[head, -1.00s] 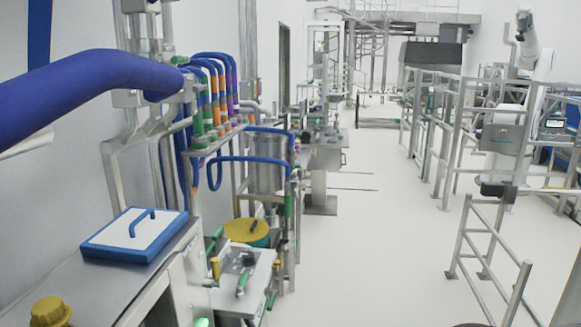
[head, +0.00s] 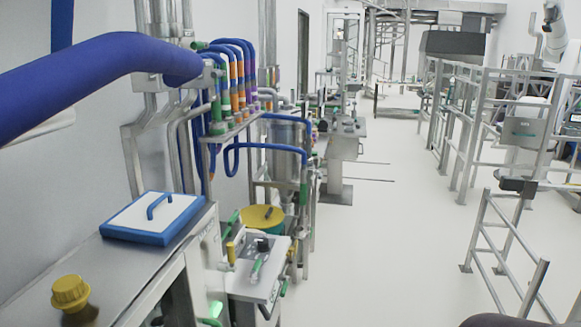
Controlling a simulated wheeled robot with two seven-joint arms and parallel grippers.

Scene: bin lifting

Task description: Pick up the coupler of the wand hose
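A row of hoses with blue, orange, green and purple parts (head: 236,80) hangs on a metal rack at left centre in the head view. A blue hose loop (head: 250,146) runs below them. A thick blue hose (head: 90,82) crosses the upper left close to me. Neither of my grippers can be made out in the head view.
A blue-edged white lid (head: 152,218) lies on a steel bench (head: 120,262) at left. A yellow-capped bottle (head: 70,294) stands in front. A yellow-lidded drum (head: 262,217) is behind the small table. The white floor (head: 385,235) is clear up to the metal railings (head: 492,240) at right.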

